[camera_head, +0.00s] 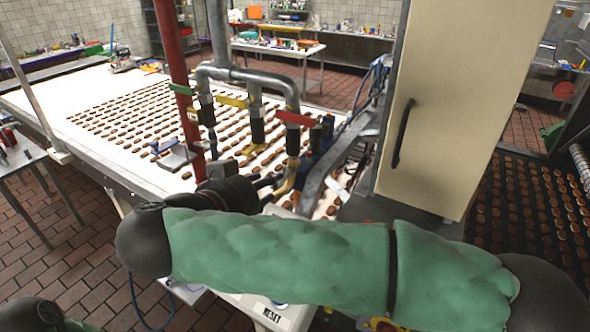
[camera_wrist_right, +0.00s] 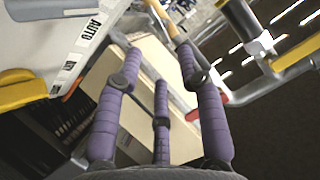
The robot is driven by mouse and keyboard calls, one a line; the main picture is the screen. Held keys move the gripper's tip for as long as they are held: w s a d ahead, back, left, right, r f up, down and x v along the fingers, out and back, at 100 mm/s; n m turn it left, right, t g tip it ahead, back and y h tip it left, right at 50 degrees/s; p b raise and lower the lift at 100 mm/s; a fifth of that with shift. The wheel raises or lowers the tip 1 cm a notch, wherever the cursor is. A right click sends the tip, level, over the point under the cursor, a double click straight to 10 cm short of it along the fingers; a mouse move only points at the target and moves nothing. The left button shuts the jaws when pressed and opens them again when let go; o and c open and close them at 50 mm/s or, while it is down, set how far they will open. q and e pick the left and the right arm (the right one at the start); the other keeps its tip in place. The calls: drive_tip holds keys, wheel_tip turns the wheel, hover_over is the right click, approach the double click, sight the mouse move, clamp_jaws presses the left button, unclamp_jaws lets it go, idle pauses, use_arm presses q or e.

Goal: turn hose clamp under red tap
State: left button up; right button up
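The red tap (camera_head: 295,117) is a red lever on a grey pipe, rightmost of the row of taps. Below its black valve body, a tan hose (camera_head: 291,176) hangs down; I cannot clearly make out the clamp on it. My right gripper (camera_head: 275,183) is beside the lower hose, partly hidden by its own dark wrist. In the right wrist view, its purple fingers (camera_wrist_right: 158,62) are spread with a gap between them, and a tan-orange length that looks like the hose (camera_wrist_right: 164,18) lies just beyond the tips. My left gripper is not in view.
Yellow (camera_head: 232,101) and green (camera_head: 181,89) taps stand left of the red one, near a red post (camera_head: 172,60). A cream cabinet (camera_head: 455,100) stands close on the right. A conveyor (camera_head: 85,85) with rows of brown biscuits runs behind. A control panel (camera_wrist_right: 85,35) is close by.

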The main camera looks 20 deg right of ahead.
sight(285, 175)
drive_tip(key=x, duration=0.9)
drive_tip(key=shift+w+d, duration=0.15)
drive_tip(key=shift+d, duration=0.05)
clamp_jaws()
